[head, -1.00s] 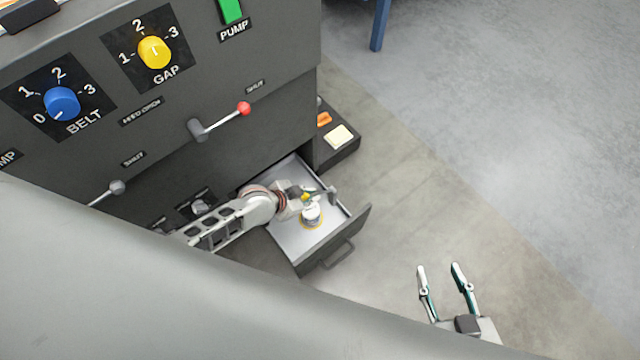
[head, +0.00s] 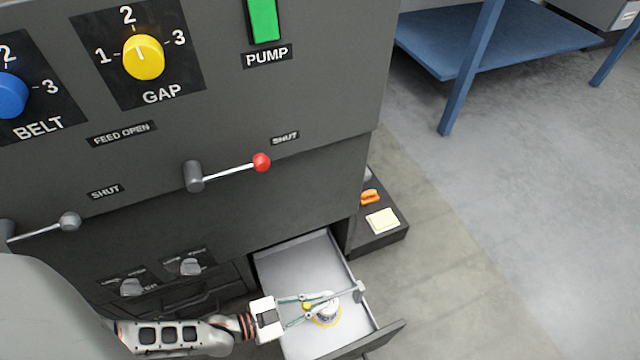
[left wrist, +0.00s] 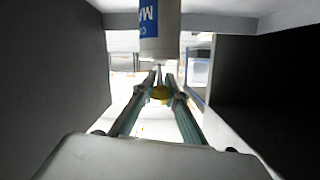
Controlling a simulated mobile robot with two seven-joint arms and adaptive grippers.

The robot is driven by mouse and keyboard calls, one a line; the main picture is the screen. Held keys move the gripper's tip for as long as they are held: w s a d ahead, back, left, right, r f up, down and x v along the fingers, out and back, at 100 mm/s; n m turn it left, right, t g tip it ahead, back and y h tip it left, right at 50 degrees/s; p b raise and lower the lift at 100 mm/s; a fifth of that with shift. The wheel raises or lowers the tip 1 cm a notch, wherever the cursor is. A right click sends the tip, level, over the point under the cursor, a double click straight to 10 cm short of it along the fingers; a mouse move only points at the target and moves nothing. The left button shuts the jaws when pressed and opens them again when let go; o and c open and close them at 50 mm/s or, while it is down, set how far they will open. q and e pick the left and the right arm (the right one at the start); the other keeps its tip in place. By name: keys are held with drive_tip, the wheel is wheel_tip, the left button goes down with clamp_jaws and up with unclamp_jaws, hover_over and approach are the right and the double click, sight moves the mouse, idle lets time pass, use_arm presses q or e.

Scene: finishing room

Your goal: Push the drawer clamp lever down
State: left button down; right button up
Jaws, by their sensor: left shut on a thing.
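The drawer (head: 290,262) at the machine's lower right is pulled open. A grey bar (head: 345,293) runs from a block at its right wall toward a yellow knob (head: 307,306); I take this for the clamp lever. A white can (head: 328,311) with a yellow ring round its base stands in the drawer, partly hidden by bar and fingers. My left gripper (head: 312,305) is in the drawer, shut on the yellow knob. The left wrist view shows the knob (left wrist: 160,92) between the fingers and the can's blue label (left wrist: 149,17). My right gripper is out of view.
Above the drawer is a red-tipped lever (head: 262,162) on the machine front. A dark tray (head: 385,240) with an orange item (head: 370,196) and a cream block (head: 382,221) lies right of the drawer. A blue table (head: 470,45) stands at the back right; the floor between is clear.

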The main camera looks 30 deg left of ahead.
use_arm(q)
drive_tip(key=shift+f, duration=0.25)
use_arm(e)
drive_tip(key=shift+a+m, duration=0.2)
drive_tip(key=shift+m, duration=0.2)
use_arm(q)
drive_tip(key=c, duration=2.1)
unclamp_jaws()
drive_tip(key=shift+c, duration=0.2)
drive_tip(key=v, duration=1.2)
drive_tip(key=shift+f, duration=0.35)
